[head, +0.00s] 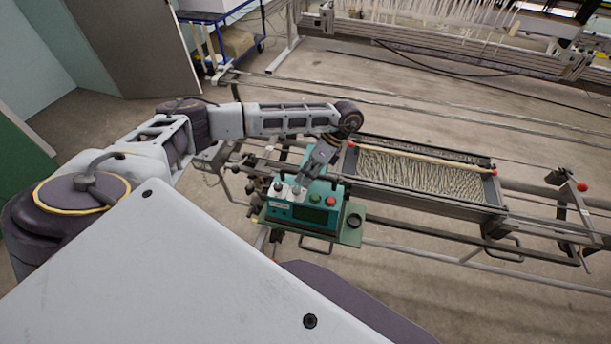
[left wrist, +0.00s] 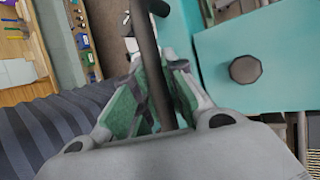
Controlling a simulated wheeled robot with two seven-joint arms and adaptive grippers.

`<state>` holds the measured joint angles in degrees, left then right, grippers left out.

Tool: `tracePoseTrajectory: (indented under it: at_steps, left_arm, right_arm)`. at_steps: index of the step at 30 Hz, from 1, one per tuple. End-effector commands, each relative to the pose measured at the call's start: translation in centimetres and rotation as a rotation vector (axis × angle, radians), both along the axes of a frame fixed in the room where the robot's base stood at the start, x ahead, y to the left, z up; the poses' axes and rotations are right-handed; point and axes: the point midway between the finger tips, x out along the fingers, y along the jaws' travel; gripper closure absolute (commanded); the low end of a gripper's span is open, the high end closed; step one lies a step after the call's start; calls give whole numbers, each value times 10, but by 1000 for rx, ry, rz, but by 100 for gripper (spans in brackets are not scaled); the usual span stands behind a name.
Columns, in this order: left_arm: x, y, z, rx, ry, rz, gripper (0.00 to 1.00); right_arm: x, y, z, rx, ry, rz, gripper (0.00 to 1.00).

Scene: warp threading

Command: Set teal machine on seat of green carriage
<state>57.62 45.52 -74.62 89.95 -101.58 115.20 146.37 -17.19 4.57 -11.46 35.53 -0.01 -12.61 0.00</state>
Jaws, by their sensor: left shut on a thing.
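The teal machine (head: 318,207), a box with a red and a green button and a dark screen, is at the middle of the head view. It is over the green seat of the carriage (head: 353,230), whose plate shows at the machine's right and front. I cannot tell if its underside touches the seat. My left gripper (head: 299,184) is at the machine's top. In the left wrist view the fingers (left wrist: 160,80) are shut on a dark bar, the machine's handle (left wrist: 148,45). The teal side with a round dark knob (left wrist: 245,69) is at right. My right gripper is not in view.
A frame of pale threads (head: 420,178) with red-ended rods lies just right of the machine. Long metal rails (head: 450,117) run across the floor. A loom with white threads (head: 430,30) stands at the back. A blue cart (head: 225,35) is at back left.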

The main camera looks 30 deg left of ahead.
Motion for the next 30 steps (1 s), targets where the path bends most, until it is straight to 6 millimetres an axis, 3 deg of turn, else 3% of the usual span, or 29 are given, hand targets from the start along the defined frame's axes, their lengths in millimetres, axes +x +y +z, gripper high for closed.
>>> tracePoseTrajectory:
  at_steps: [30]
  left_arm:
    - [0,-3,-6,38,20,-3,100]
  right_arm:
    - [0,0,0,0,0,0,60]
